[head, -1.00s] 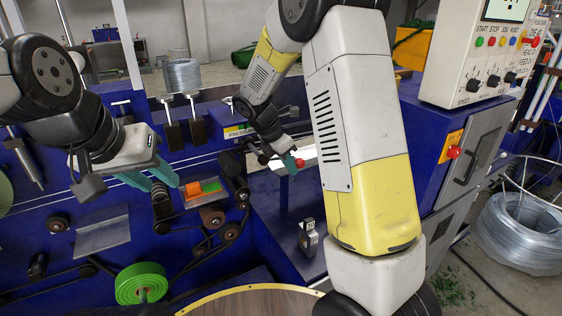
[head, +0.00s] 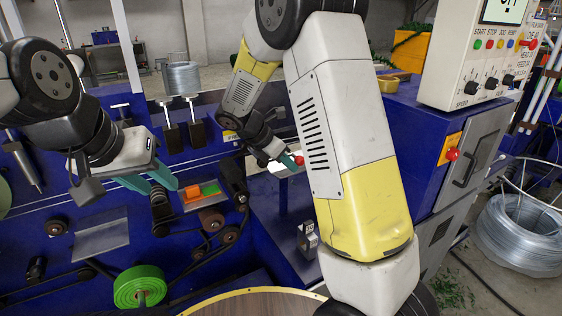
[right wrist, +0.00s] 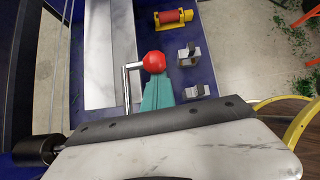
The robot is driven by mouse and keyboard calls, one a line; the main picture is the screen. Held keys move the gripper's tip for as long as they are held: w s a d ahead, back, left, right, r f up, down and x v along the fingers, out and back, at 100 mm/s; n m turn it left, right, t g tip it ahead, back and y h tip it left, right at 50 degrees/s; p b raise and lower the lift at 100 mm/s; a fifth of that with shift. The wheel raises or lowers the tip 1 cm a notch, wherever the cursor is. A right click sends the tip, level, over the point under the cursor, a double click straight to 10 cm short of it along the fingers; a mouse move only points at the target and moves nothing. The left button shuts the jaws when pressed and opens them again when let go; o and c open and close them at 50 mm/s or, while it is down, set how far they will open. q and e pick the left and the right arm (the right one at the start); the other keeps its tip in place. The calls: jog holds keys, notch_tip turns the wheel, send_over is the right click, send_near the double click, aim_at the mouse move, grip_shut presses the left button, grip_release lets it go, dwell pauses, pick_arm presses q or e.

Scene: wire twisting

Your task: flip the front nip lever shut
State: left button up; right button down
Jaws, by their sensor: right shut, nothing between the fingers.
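The nip lever is a bent metal rod (right wrist: 127,88) with a red ball knob (right wrist: 154,62) on its end, seen in the right wrist view. The knob also shows in the head view (head: 299,160), close to my right gripper (head: 291,161). My right gripper is shut with nothing between its fingers. In the right wrist view its teal fingertips (right wrist: 156,82) are right at the knob; I cannot tell whether they touch. My left gripper (head: 160,186) is open and empty, above the left part of the blue machine. The lever's base is mostly hidden in the head view.
A pale flat bar (right wrist: 100,55) runs beside the lever. Small metal blocks (right wrist: 189,53) and a red spool on a yellow stand (right wrist: 174,17) are on the blue deck. A control box (head: 480,60) stands right. A green spool (head: 139,286) is at the lower left.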

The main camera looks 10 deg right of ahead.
aim_at(261, 163)
jog(key=shift+r+t+h, duration=0.3)
jog(key=shift+r+h, duration=0.5)
jog(key=shift+r, duration=0.05)
notch_tip(261, 163, down, 4)
jog(key=a, duration=0.1)
jog(key=v, duration=1)
jog(key=shift+s+a, duration=0.35)
jog(key=shift+s, duration=0.1)
jog(key=shift+f, duration=0.15)
